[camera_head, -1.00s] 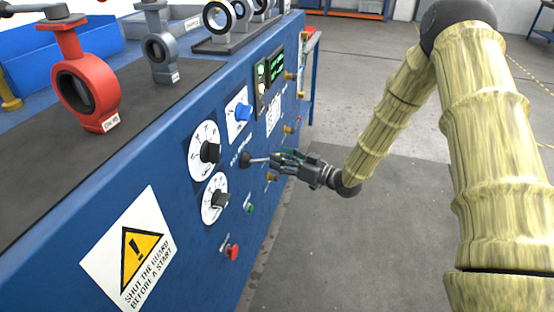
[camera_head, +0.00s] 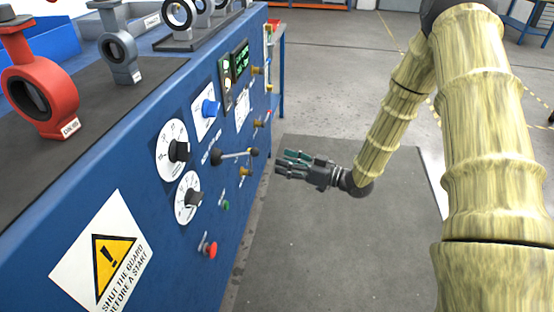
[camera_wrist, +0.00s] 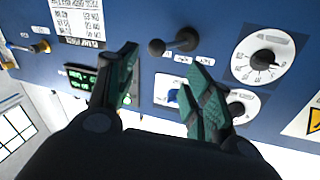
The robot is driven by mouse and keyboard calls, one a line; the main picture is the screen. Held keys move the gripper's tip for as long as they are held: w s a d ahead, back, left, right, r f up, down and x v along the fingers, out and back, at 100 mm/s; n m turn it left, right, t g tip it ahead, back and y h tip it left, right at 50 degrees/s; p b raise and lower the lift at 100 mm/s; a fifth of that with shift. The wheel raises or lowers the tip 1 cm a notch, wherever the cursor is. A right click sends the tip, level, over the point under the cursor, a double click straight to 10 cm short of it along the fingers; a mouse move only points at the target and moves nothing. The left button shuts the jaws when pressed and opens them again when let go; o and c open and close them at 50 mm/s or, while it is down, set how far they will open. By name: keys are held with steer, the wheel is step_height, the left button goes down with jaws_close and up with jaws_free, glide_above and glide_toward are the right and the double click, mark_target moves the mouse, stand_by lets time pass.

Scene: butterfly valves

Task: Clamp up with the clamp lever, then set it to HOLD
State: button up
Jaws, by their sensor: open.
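The clamp lever (camera_head: 236,155) sticks out from the blue panel, with a black round base, a metal rod and a dark knob at its end. In the head view its rod points right and very slightly up. In the wrist view its dark knob (camera_wrist: 157,47) shows ahead of the fingers, beside the black base. My gripper (camera_head: 284,162) is open and empty, apart from the lever, to the right of its knob and off the panel. Its green-padded fingers also show in the wrist view (camera_wrist: 165,75). The lever's markings are too small to read.
White dials (camera_head: 172,150), a blue knob (camera_head: 210,108), a red button (camera_head: 211,250) and several brass-coloured fittings (camera_head: 245,171) crowd the panel. Red (camera_head: 40,92) and grey valves stand on the bench top. The floor right of the panel is clear.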

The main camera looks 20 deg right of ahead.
steer(key=shift+s+d, duration=0.2)
stand_by(0.4)
